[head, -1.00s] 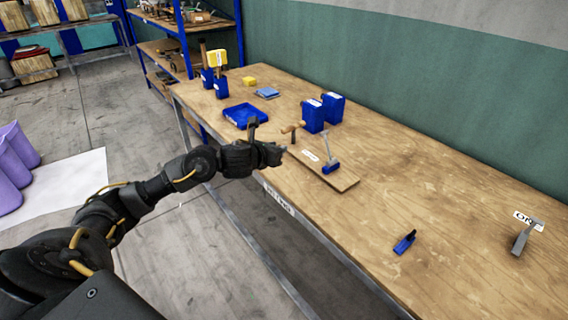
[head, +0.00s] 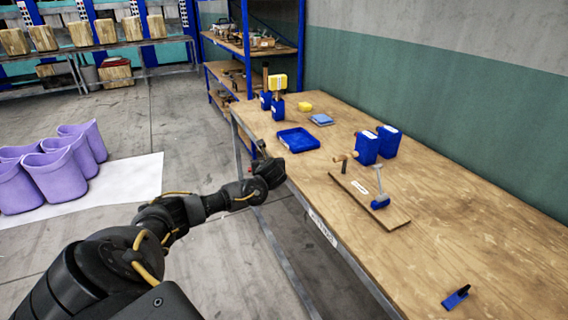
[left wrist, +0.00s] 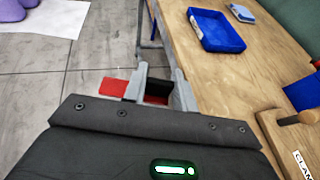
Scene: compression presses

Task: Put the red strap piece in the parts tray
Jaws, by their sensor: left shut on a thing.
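The red strap piece (left wrist: 113,87) shows in the left wrist view, with a flat end sticking out left of the fingers and a darker part between them. My left gripper (left wrist: 158,90) is shut on it. The parts tray, a shallow blue tray (head: 298,140), lies on the table beyond the gripper and looks empty. It also shows in the left wrist view (left wrist: 218,32), ahead and to the right. My right gripper is not in view.
A wooden board (head: 372,205) with a clamp lies right of the gripper. A small blue tool (head: 456,297) lies at the near right. The tabletop around the tray is mostly clear.

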